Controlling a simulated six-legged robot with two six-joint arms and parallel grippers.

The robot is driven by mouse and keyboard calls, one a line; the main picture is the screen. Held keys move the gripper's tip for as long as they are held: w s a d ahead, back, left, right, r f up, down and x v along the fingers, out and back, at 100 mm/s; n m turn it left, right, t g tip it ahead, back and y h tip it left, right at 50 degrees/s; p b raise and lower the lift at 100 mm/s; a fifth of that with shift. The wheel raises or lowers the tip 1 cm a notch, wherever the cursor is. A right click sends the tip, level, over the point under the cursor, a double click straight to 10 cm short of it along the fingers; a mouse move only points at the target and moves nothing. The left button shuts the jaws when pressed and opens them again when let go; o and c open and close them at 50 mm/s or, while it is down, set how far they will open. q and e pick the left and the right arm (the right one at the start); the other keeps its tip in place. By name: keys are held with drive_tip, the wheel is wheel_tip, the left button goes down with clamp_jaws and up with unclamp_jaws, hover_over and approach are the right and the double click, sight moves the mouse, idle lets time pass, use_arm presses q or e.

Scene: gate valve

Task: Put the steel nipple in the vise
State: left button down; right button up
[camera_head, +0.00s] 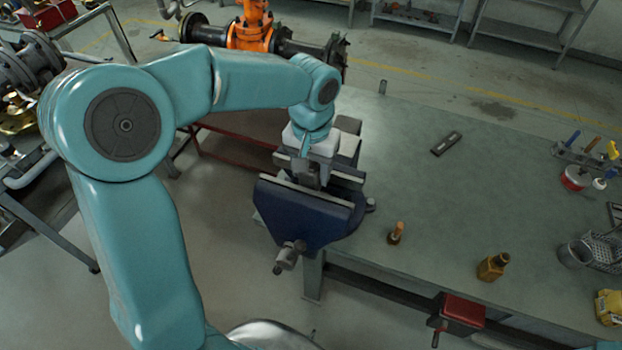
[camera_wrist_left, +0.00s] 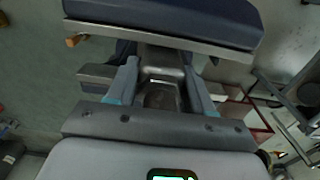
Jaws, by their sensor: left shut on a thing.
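The blue bench vise (camera_head: 305,212) stands at the near left corner of the workbench, its jaws apart. My left gripper (camera_head: 308,177) points down at the gap between the jaws. In the left wrist view, its two fingers (camera_wrist_left: 161,92) are closed on a dark grey, round piece, which looks like the steel nipple (camera_wrist_left: 160,99). One vise jaw (camera_wrist_left: 165,22) crosses the top of that view. The nipple is mostly hidden, and I cannot tell whether it touches the vise. My right gripper is not in view.
On the green workbench (camera_head: 465,205) are a small brown-topped item (camera_head: 396,232), a brown bottle (camera_head: 492,266), a dark flat tool (camera_head: 446,143) and a small grey cylinder (camera_head: 382,87). An orange valve (camera_head: 250,30) is behind. The bench's middle is clear.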

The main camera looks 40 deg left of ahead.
sight(311, 182)
use_arm(q)
wheel_tip(311, 182, down, 4)
drive_tip(key=shift+f, duration=0.1)
drive_tip(key=shift+s, duration=0.1)
drive_tip(key=shift+f, duration=0.15)
drive_tip(key=shift+c, duration=2.2)
unclamp_jaws()
